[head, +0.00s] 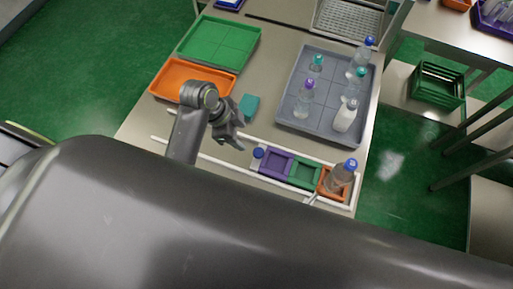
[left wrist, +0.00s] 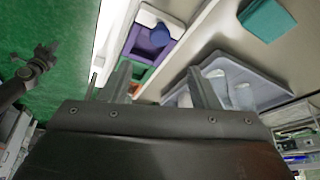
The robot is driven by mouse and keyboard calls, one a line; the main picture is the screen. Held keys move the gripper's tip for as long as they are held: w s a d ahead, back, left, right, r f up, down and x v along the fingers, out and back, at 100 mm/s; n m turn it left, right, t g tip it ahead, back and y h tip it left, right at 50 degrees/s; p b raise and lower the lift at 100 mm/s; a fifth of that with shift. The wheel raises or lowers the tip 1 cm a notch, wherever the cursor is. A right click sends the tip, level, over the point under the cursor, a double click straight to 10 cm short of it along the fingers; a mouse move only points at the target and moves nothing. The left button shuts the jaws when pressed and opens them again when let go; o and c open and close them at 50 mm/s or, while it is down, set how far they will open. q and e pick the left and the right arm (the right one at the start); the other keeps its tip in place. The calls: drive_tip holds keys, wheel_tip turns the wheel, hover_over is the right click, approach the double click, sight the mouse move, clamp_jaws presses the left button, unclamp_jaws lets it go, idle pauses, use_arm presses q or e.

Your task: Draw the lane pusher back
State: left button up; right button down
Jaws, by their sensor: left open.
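The lane is a narrow track with white rails (head: 215,158) along the table's front edge. The lane pusher, a white block with a blue knob (head: 258,153), stands at the left end of a row of purple, green and orange sleeves. Its knob also shows in the left wrist view (left wrist: 160,35). My left gripper (head: 238,139) is open and empty, above and left of the pusher, apart from it. Its fingers (left wrist: 160,88) point towards the lane. A dark gripper at the left of the left wrist view (left wrist: 42,62) looks like my right one; its jaws are unclear.
A clear bottle with a blue cap (head: 341,178) stands in the orange sleeve (head: 328,194). A grey tray (head: 290,112) holds several bottles. A teal block (head: 249,107), an orange tray (head: 168,82) and a green tray (head: 220,42) lie behind my left arm. The lane's left stretch is empty.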

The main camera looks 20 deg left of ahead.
sight(258, 152)
use_arm(q)
drive_tip(key=p+x, duration=0.1)
drive_tip(key=x, duration=1.1)
drive_tip(key=shift+f+p, duration=0.3)
drive_tip(key=shift+f, duration=0.1)
